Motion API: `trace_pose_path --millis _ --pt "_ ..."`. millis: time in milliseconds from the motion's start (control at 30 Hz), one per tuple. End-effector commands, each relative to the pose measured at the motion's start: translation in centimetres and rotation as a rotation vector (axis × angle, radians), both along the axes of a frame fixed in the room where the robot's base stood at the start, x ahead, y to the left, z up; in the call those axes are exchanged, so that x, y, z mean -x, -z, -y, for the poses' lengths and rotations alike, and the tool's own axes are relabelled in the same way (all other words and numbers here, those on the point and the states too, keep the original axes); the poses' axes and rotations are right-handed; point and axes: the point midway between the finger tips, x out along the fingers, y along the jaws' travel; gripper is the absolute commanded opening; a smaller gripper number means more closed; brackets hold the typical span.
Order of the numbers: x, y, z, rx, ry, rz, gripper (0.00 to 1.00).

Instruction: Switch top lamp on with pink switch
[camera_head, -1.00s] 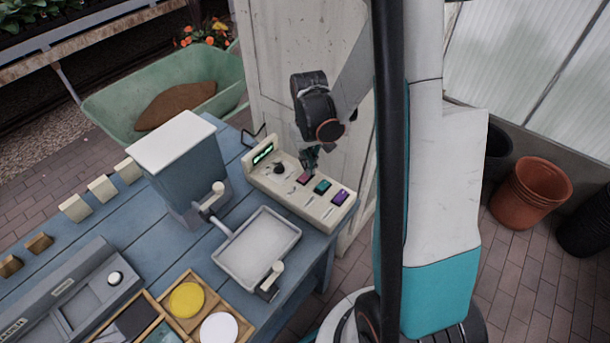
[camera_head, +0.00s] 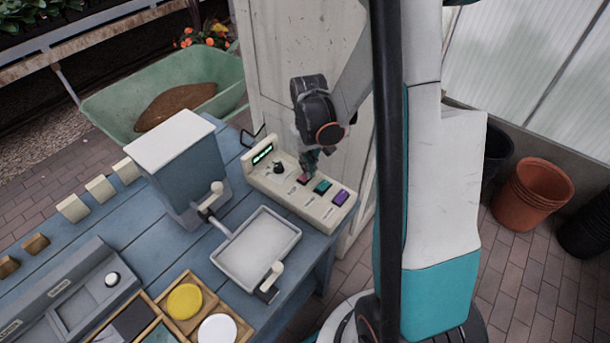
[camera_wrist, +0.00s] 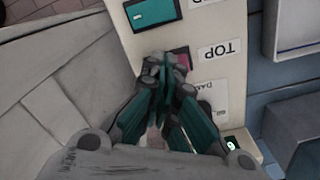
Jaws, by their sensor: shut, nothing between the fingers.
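The cream control box (camera_head: 262,186) stands at the table's far right corner with a row of coloured switches. The pink switch (camera_head: 303,180) sits left of a teal switch (camera_head: 322,186) and a purple one (camera_head: 340,197). In the wrist view the pink switch (camera_wrist: 182,58) lies beside a label reading TOP (camera_wrist: 221,49), partly hidden by my fingers. My gripper (camera_head: 310,168) is shut and empty, pointing down at the pink switch. Its closed fingertips (camera_wrist: 165,66) overlap the switch's edge in the wrist view; I cannot tell whether they touch or press it. I see no lamp.
A black knob (camera_head: 279,167) and a green lit display (camera_head: 262,153) are on the box's left part. A grey tray (camera_head: 257,248) and a blue-grey machine with a white lid (camera_head: 172,140) stand nearby on the blue table (camera_head: 140,238). A pale door is behind.

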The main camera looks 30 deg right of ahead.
Motion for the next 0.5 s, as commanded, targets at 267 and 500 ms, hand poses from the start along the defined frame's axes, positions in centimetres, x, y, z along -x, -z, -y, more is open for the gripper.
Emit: trace_pose_path --millis 267,500 --pt "0.0 -0.4 0.0 0.0 0.0 0.0 0.0" --pt "0.0 -2.1 0.0 0.0 0.0 0.0 0.0"
